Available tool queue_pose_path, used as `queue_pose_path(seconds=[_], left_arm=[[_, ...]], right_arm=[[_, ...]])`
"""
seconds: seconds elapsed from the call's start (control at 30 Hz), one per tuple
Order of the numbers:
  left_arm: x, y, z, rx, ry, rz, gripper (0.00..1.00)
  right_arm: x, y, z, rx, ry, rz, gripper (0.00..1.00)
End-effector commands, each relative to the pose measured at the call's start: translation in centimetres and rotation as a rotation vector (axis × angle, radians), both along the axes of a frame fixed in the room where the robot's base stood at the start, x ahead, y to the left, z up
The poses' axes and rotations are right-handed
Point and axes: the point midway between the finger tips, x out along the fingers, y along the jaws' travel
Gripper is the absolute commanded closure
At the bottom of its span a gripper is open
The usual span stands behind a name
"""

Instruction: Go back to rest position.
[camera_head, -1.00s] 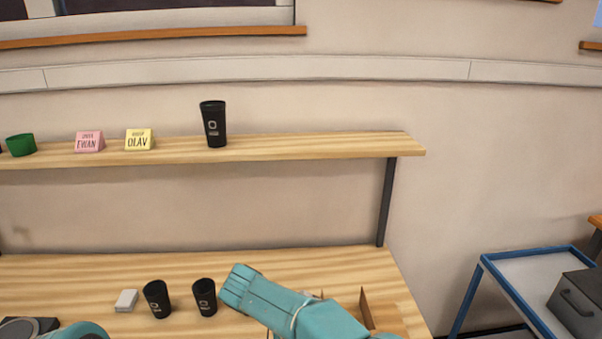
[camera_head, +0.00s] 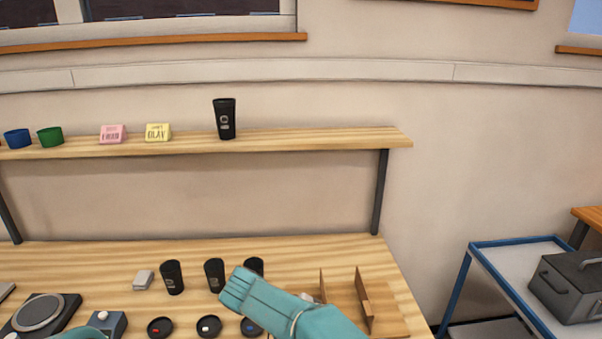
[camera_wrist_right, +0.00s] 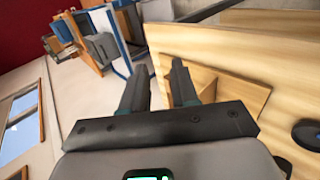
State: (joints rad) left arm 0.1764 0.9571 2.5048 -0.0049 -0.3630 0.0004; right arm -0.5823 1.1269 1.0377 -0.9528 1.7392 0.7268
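My right arm (camera_head: 285,310) shows in the head view as a teal link over the front of the table; its gripper cannot be made out there. In the right wrist view my right gripper (camera_wrist_right: 158,82) has its two dark fingers apart with nothing between them. It points past the wooden divider stand (camera_wrist_right: 228,92) toward the wall and the blue-framed trolley. My left arm (camera_head: 82,334) shows only as a teal edge at the bottom left. My left gripper is not in view.
Black cups (camera_head: 172,277) stand on the table (camera_head: 90,262), one partly behind my right arm, with round dark lids (camera_head: 160,327) in front. The wooden divider stand (camera_head: 362,300) is right of the arm. A shelf (camera_head: 300,142) holds another black cup (camera_head: 225,118). The trolley (camera_head: 500,262) stands right.

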Motion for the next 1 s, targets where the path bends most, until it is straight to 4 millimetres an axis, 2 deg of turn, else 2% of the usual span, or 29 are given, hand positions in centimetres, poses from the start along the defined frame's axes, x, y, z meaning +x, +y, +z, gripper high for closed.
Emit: queue_pose_path(seconds=[0.1,0.37,0.57,0.67,0.77,0.8,0.9,1.0], left_arm=[[0.0,0.0,0.0,0.000,0.001,0.000,0.57],[0.0,0.0,0.0,0.000,0.000,0.000,0.57],[0.0,0.0,0.0,0.000,0.000,0.000,0.57],[0.0,0.0,0.0,0.000,0.000,-0.001,0.57],[0.0,0.0,0.0,0.000,0.000,0.000,0.57],[0.0,0.0,0.0,0.000,0.000,0.000,0.57],[0.0,0.0,0.0,0.000,0.000,0.000,0.57],[0.0,0.0,0.0,0.000,0.000,-0.001,0.57]], right_arm=[[0.1,-0.1,-0.3,0.002,0.007,0.002,0.71],[-0.6,-1.7,-8.5,0.201,0.182,0.101,0.71],[-3.5,-2.6,-15.3,0.420,0.308,0.148,0.71],[-6.3,-2.9,-19.0,0.575,0.361,0.151,0.71],[-10.3,-3.0,-22.8,0.776,0.385,0.126,0.71],[-12.2,-3.0,-24.0,0.864,0.378,0.103,0.71],[-16.4,-3.1,-26.2,1.055,0.306,0.022,0.71],[-19.8,-3.9,-27.0,1.164,0.191,-0.074,0.71]])
